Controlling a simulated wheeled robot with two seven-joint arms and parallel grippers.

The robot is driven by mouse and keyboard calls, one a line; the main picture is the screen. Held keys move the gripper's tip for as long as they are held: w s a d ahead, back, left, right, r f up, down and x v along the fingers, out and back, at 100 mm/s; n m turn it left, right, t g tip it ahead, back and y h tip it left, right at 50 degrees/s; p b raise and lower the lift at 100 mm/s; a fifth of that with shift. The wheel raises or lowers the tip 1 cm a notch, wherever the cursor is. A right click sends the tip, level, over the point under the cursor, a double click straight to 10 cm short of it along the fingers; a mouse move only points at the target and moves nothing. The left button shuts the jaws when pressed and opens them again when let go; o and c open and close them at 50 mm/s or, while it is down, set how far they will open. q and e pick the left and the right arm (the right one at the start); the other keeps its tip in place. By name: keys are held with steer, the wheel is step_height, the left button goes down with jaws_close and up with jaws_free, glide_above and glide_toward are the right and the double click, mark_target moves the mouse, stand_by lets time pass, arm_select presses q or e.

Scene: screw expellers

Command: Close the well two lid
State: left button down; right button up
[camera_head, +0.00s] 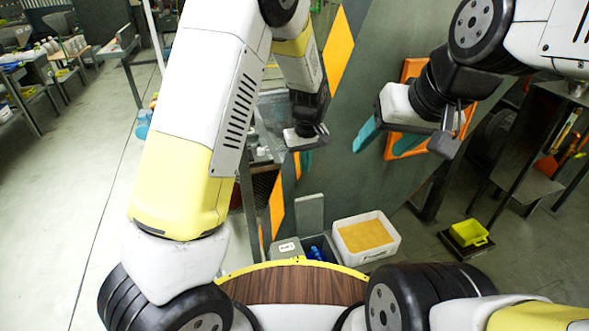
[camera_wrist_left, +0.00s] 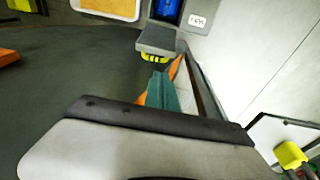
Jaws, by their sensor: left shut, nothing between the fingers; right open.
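A grey bin with blue things inside (camera_head: 318,249) stands open on the floor by the wall, with its grey lid (camera_head: 309,213) raised upright at the back. Beside it is a covered grey compartment (camera_head: 287,248) with a white label too small to read. In the left wrist view the lid (camera_wrist_left: 157,40) and the blue contents (camera_wrist_left: 167,11) show near the top. My left gripper (camera_head: 306,163) is shut and empty, above the raised lid and apart from it. Its teal fingers also show in the left wrist view (camera_wrist_left: 161,93). My right gripper (camera_head: 388,138) is open and empty, higher up and to the right.
A white tub of yellow-orange material (camera_head: 343,232) stands right of the bin. A dark panel with orange patches (camera_head: 339,48) rises behind. A yellow container (camera_head: 467,233) sits on the floor at right. Open floor (camera_head: 60,200) lies to the left.

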arm_select(q)
step_height(320, 180, down, 3)
steer(key=w, duration=0.1)
glide_above(307, 212)
steer(key=w+a, duration=0.1)
steer(key=w, duration=0.3)
step_height(307, 212, down, 9)
steer(key=shift+s+a+f, duration=0.1)
steer(key=shift+a, duration=0.05)
